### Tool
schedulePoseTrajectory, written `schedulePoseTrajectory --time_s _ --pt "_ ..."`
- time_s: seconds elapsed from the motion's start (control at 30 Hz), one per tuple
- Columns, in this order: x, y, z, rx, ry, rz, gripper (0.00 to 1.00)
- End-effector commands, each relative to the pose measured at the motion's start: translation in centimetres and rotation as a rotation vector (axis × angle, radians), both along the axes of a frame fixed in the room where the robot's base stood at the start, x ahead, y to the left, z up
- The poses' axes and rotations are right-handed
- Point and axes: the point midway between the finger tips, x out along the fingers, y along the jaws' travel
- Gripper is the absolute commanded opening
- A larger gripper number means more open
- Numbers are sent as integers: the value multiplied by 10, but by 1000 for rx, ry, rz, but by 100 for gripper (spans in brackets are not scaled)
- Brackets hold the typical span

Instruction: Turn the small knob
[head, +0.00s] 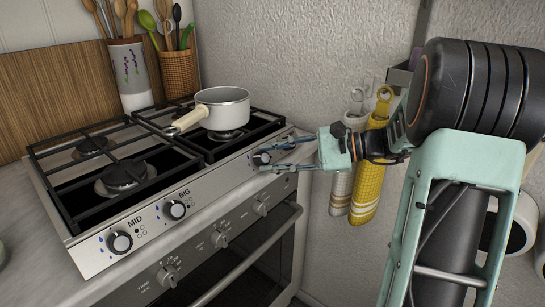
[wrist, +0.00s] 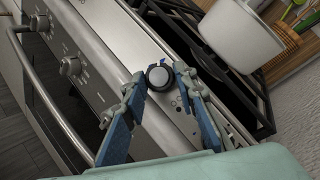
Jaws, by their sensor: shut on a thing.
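The small knob (head: 259,159) is the rightmost knob on the front strip of the stove top, black with a light face. It also shows in the wrist view (wrist: 158,76), between my two fingertips. My gripper (head: 265,160) reaches in from the right, its blue-and-grey fingers shut on the knob, one on each side. In the wrist view the gripper (wrist: 157,80) has one finger left and one right of the knob. The knob's label is hidden by the fingers in the head view.
A white pot (head: 222,107) with a pale handle stands on the back right burner. The MID knob (head: 120,242) and BIG knob (head: 175,209) sit left on the same strip. An oven handle (head: 247,262) runs below. Yellow and white cloths (head: 370,170) hang on the right wall.

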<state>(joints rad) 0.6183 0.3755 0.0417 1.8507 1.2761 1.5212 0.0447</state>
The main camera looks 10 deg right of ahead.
Motion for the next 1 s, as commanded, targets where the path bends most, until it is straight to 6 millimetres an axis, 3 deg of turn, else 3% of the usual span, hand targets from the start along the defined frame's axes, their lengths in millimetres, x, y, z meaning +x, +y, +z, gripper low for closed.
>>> schedulePoseTrajectory --time_s 0.2,0.23,0.37,1.0 --pt "0 0 -1 -1 3 0 2" --pt "0 0 -1 0 2 -1 30" --pt "0 0 -1 0 2 -1 44" --pt "-1 0 -3 61 45 -45 44"
